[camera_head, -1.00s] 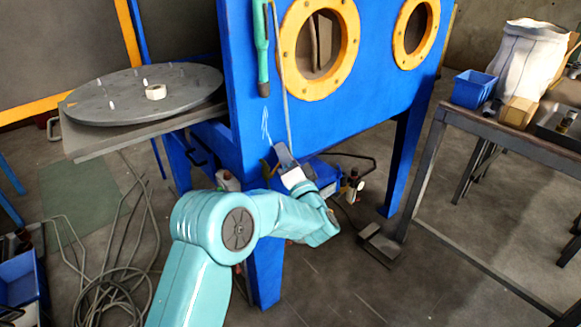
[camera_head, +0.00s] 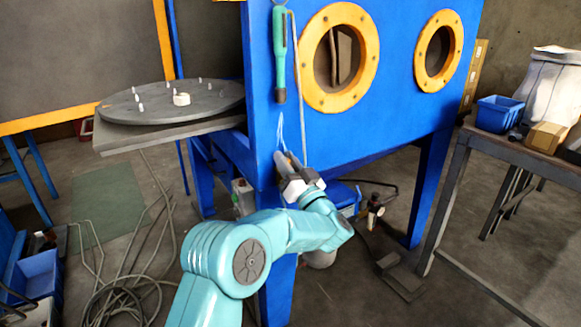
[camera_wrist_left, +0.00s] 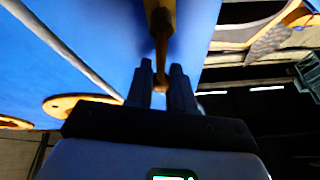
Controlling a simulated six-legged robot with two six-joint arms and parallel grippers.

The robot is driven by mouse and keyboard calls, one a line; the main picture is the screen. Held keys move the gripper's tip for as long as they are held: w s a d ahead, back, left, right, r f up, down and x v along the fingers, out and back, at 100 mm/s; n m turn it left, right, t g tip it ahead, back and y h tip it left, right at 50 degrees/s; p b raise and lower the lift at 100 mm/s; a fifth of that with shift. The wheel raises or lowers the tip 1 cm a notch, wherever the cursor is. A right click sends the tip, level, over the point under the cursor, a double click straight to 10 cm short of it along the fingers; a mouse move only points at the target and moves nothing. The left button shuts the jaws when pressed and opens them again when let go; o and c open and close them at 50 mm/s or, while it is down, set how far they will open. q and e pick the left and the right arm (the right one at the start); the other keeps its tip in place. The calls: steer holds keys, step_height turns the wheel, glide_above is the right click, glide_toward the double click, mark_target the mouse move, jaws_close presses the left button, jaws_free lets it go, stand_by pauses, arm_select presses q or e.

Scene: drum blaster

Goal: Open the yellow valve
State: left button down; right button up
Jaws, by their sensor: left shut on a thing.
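The yellow valve (camera_wrist_left: 161,38) shows in the left wrist view as a dark yellow handle hanging down between my fingers, against the blue cabinet. My left gripper (camera_wrist_left: 163,84) is shut on its narrow end. In the head view my left gripper (camera_head: 287,162) is at the lower corner of the blue cabinet (camera_head: 400,115), and its fingers hide most of the valve. Only a small orange-yellow bit shows there. I cannot tell the valve's exact turn angle. My right gripper is in neither view.
A green-handled tool (camera_head: 280,55) hangs on the cabinet just above the gripper. A thin hose runs down beside it. A grey turntable (camera_head: 165,101) stands to the left. Cables (camera_head: 120,285) lie on the floor. A table (camera_head: 455,185) with a blue bin (camera_head: 499,113) stands right.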

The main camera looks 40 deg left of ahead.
arm_select(q)
steer(key=shift+s+a+n, duration=0.1)
steer(key=shift+n, duration=0.2)
steer(key=c, duration=1)
jaws_free()
steer(key=shift+c, duration=0.2)
steer(key=shift+s+d+f, duration=0.15)
steer(key=shift+d, duration=0.35)
steer(key=v, duration=1.5)
steer(key=shift+b, duration=0.45)
steer(key=shift+d+f, duration=0.1)
steer(key=shift+f, duration=0.05)
